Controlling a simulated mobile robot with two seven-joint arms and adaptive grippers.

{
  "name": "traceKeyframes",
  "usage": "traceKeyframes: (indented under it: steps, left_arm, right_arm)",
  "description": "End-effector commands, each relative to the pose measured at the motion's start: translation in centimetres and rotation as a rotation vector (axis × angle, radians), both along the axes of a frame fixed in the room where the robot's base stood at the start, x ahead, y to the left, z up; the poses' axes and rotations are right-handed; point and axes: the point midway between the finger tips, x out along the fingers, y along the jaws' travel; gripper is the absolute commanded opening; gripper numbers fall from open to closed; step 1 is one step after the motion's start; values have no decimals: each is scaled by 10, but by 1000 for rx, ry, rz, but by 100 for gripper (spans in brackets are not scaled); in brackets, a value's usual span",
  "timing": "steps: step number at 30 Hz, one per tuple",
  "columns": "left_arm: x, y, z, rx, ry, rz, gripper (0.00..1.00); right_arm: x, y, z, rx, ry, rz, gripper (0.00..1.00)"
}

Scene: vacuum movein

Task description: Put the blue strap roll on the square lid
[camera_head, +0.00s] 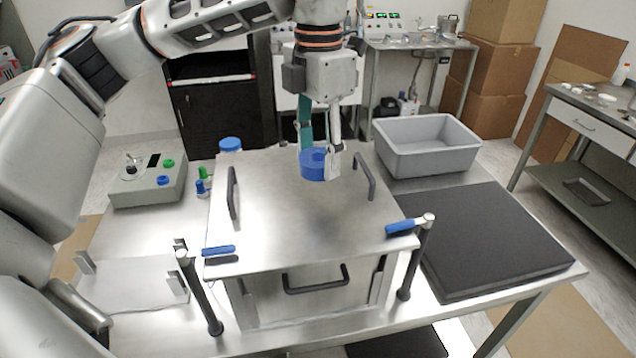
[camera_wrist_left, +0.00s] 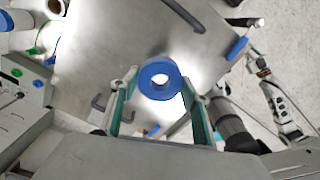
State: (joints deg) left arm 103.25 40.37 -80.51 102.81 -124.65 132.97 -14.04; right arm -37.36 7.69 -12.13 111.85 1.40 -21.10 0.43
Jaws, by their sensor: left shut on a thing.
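The blue strap roll (camera_head: 313,168) is a short ring with a round hole, also clear in the left wrist view (camera_wrist_left: 147,82). My left gripper (camera_head: 319,150) comes down from above and is shut on the roll, with a finger on each side; it also frames the roll in the left wrist view (camera_wrist_left: 160,88). The square lid (camera_head: 290,225) is a flat bare metal plate on a box, with dark handles near its left and right edges. The roll is over the far middle part of the lid and seems a little above it; the exact gap is unclear. My right gripper is out of view.
Clamps with blue grips (camera_head: 219,250) (camera_head: 402,228) stand at the lid's front corners. A grey bin (camera_head: 425,160) and black mat (camera_head: 490,240) are right of the box. A control box (camera_head: 148,185) and small bottles (camera_head: 203,185) are left. Most of the lid is clear.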

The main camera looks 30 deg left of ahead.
Motion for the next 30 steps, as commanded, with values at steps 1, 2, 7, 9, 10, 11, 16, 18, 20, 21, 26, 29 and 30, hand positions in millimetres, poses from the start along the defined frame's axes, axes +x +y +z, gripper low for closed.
traceKeyframes:
  steps: [1, 2, 7, 9, 10, 11, 16, 18, 20, 21, 26, 29, 30]
  left_arm:
    - [-1, 0, -10, -1, 4, 0, 22]
    - [-1, 0, -14, -1, 3, -1, 22]
    - [0, 0, -27, -1, 0, 0, 22]
    - [0, 0, -33, 0, 1, 1, 22]
    - [-1, 0, -37, 0, 1, 0, 22]
    - [-1, 0, -41, 0, 2, 0, 22]
    - [0, 0, -62, -1, 1, 1, 22]
    - [0, 0, -65, -1, 0, 1, 22]
    - [0, 0, -65, -1, -1, 1, 22]
    - [0, 0, -65, -1, -1, 1, 22]
    - [0, 0, -65, -1, -1, 1, 22]
    - [0, 0, -68, 0, 0, 1, 22]
    - [0, 0, -68, 0, 0, 1, 56]
  right_arm:
    - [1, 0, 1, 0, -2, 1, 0]
    - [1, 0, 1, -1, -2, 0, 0]
    - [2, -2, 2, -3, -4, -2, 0]
    - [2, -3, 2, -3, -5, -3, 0]
    - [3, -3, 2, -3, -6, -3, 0]
    - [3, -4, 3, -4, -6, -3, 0]
    - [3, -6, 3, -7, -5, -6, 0]
    - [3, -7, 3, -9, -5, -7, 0]
    - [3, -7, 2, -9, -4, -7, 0]
    - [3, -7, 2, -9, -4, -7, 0]
    - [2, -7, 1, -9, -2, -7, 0]
    - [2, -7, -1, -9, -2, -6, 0]
    - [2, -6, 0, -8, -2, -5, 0]
